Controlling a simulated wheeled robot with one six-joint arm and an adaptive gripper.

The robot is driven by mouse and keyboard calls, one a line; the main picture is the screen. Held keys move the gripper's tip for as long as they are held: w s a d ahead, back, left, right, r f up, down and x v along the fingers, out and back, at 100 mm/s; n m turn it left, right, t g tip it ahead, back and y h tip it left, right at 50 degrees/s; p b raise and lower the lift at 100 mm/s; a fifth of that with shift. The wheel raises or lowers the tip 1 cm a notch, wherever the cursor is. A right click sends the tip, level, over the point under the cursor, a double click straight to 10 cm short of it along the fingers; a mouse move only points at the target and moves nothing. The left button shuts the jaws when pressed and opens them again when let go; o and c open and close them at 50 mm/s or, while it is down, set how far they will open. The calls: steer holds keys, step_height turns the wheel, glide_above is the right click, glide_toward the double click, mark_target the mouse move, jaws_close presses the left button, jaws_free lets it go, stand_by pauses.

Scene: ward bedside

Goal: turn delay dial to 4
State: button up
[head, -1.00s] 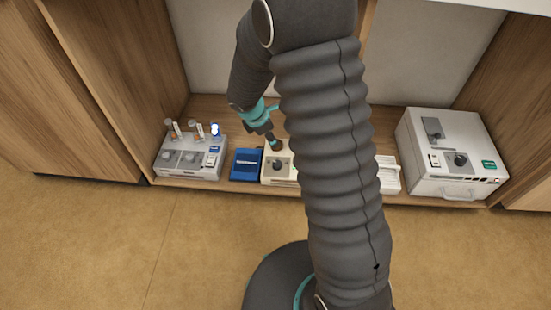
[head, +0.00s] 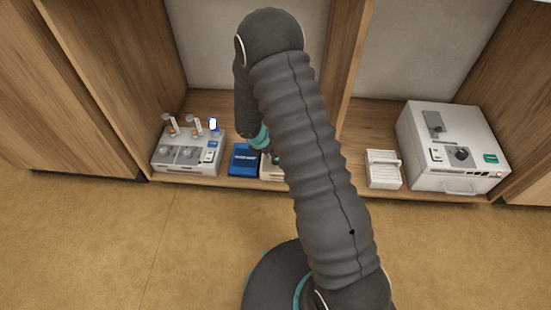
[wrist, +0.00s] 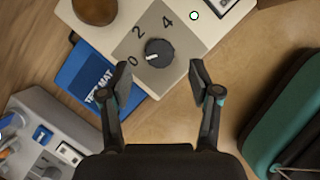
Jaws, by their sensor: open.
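The delay dial (wrist: 159,53) is a round dark knob on a grey plate marked 0, 2 and 4. Its white pointer line faces left, toward the 0. The plate is on a cream device (wrist: 222,32), which also shows in the head view (head: 267,173), mostly hidden behind my arm. My gripper (wrist: 161,75) is open and empty in the wrist view, its two fingertips apart to either side of the dial's lower edge. I cannot tell how far above the dial they are. In the head view my arm hides the fingertips.
A blue test mat (wrist: 87,80) lies beside the cream device. A grey unit with tubes (head: 187,157) stands at the left. A white rack (head: 383,170) and a large white box (head: 455,150) stand right. A brown round knob (wrist: 95,8) is near the dial.

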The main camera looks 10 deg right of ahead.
steer(key=shift+b+x, duration=0.3)
steer(key=shift+x, duration=1.85)
steer(key=c, duration=1.1)
